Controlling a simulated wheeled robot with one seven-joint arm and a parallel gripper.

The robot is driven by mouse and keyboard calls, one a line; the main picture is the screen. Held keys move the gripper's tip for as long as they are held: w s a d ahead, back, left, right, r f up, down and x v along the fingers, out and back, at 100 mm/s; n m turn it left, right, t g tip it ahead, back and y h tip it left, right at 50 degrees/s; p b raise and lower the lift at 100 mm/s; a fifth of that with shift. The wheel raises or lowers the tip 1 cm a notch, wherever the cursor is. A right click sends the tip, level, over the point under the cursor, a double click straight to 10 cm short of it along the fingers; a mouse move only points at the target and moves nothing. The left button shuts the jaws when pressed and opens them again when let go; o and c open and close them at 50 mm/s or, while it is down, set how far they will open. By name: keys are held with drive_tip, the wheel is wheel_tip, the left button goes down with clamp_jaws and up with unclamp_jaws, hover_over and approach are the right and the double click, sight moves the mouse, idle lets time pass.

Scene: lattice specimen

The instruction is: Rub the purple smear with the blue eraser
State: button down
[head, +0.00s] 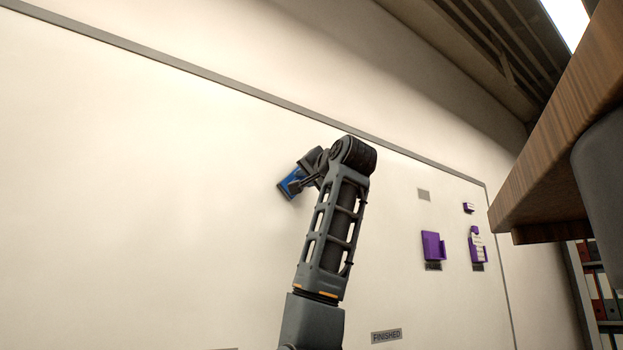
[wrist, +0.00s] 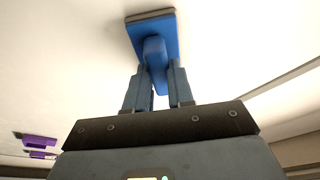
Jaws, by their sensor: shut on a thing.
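The blue eraser (head: 290,183) is at the whiteboard (head: 150,190) in the head view, partly hidden by my gripper (head: 304,181). In the wrist view the eraser (wrist: 152,42) has a blue body, a blue grip and a dark pad edge at its far end. My gripper (wrist: 160,88) is shut on the eraser's grip. The pad faces the whiteboard surface; I cannot tell whether it touches. No purple smear shows on the visible board; the part behind the eraser and my arm is hidden.
Purple holders (head: 432,246) and (head: 476,246) hang on the board at right, with a small purple item (head: 468,207) above. A grey FINISHED label (head: 386,335) is low on the board. A wooden shelf (head: 560,130) juts in at right. The board's left is clear.

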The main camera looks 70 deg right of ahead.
drive_tip(key=shift+s+d+p, duration=0.4)
drive_tip(key=shift+s+d, duration=2.35)
drive_tip(key=shift+d, duration=1.7)
drive_tip(key=shift+s+d+p, duration=0.35)
drive_tip(key=shift+s+d, duration=2.35)
drive_tip(key=shift+d, duration=1.75)
drive_tip(key=w+a+b, duration=0.1)
drive_tip(key=w+a, duration=0.4)
drive_tip(key=a, duration=0.4)
drive_tip(key=w+a+b, duration=0.1)
drive_tip(key=w+a, duration=0.5)
drive_tip(key=a, duration=0.2)
drive_tip(key=shift+a+r, duration=0.35)
drive_tip(key=shift+s, duration=0.15)
